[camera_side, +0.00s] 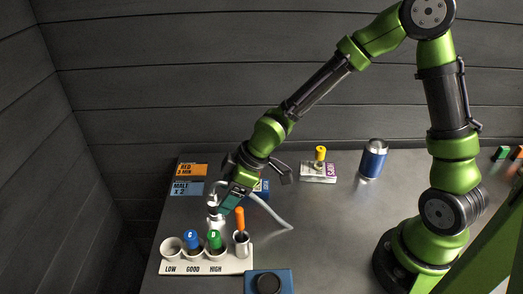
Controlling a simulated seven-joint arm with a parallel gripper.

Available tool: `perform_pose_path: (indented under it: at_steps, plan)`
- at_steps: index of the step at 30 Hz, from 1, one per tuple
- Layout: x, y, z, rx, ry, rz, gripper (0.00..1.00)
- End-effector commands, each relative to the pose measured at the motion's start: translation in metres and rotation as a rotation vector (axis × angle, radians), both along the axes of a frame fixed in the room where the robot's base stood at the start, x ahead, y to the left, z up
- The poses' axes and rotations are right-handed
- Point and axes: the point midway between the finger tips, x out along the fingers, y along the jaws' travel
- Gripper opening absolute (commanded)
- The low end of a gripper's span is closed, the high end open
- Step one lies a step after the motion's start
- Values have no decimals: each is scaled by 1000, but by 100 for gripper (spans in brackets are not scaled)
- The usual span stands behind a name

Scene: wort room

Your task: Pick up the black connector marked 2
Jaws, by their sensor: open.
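I cannot make out a connector marked 2 for certain. A round black piece (267,283) sits on a blue block (286,275) at the front edge of the picture, with no readable number on it. My gripper (216,210) points down over the table behind the white rack, open. A small pale piece shows right at its tips, and I cannot tell what it is or whether it touches them. A pale grey hose (270,211) curves from behind the gripper towards the right. A blue item (262,187) is partly hidden behind my wrist.
A white rack (206,267) marked LOW, GOOD, HIGH holds blue (191,238) and green (214,239) capped pieces. An orange-handled tool (240,220) stands in a cup. Farther back are a yellow-topped piece (320,153) and a blue-and-silver can (373,158). The table's centre right is clear.

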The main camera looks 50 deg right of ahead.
Motion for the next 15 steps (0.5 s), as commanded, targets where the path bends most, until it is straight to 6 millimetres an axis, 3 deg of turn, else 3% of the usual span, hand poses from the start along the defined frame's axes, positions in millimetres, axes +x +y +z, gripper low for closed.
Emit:
perform_pose_path:
  at_steps: [10,15]
  plan:
    - [10,9,-23,-1,2,3,73]
    - [23,17,-45,-2,3,3,73]
